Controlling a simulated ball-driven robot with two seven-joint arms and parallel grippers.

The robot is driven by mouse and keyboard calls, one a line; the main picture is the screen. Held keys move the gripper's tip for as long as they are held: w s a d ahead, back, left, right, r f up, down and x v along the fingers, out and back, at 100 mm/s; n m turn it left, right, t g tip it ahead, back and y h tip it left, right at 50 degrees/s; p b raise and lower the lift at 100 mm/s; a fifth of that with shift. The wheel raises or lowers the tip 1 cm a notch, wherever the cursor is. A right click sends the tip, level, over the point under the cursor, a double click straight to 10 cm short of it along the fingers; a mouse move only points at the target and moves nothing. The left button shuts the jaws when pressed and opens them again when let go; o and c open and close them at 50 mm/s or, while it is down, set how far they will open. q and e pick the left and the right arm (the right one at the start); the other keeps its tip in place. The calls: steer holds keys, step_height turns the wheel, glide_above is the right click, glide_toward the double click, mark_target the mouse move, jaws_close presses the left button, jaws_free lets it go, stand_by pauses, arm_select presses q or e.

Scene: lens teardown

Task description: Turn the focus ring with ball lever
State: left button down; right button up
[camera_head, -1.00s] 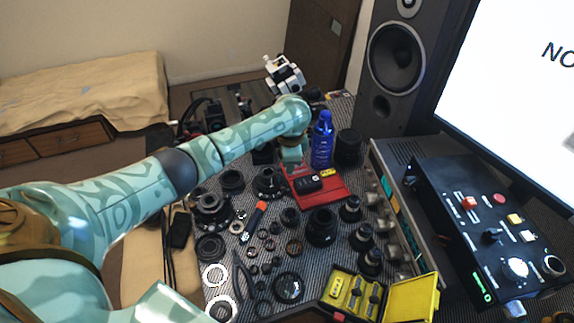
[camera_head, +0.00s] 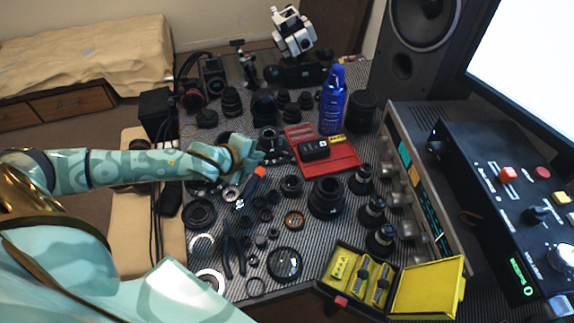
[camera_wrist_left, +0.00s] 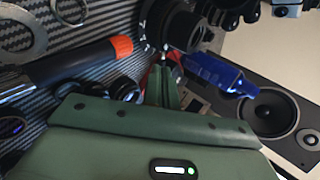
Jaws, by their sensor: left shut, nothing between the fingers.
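In the left wrist view a dark ring-shaped lens part (camera_wrist_left: 172,22) sits just beyond my fingertips. A small shiny ball-like tip (camera_wrist_left: 165,47) shows at its near edge; it looks like the ball lever. My left gripper (camera_wrist_left: 165,68) is shut and empty, its green fingers together and pointing at that tip. Whether they touch it I cannot tell. In the head view my left gripper (camera_head: 260,157) is over the lens parts, left of the red tray. The dark lens part (camera_head: 268,138) shows just beyond the hand, partly hidden. My right gripper is out of view.
An orange-tipped dark tool (camera_head: 251,186) lies close to the hand, and it shows large in the wrist view (camera_wrist_left: 80,62). A blue bottle (camera_head: 332,105) stands behind the red tray (camera_head: 345,160). Several loose rings and lenses crowd the mat. A yellow case (camera_head: 428,290) is at front right.

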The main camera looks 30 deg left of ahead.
mark_target(289, 155)
arm_select(q)
steer(key=shift+s+d+f+m+h, duration=0.2)
steer(key=shift+s+d+m+h, duration=0.2)
steer(key=shift+s+d+m, duration=0.35)
steer(key=shift+w+d+b, duration=0.15)
steer(key=shift+d+b, duration=0.15)
steer(key=shift+d, duration=0.05)
steer(key=b+x, duration=0.4)
steer(key=x, duration=0.4)
steer(key=shift+w, duration=0.1)
steer(key=shift+w+f, duration=0.2)
steer(key=shift+w, duration=0.3)
steer(key=shift+d, duration=0.1)
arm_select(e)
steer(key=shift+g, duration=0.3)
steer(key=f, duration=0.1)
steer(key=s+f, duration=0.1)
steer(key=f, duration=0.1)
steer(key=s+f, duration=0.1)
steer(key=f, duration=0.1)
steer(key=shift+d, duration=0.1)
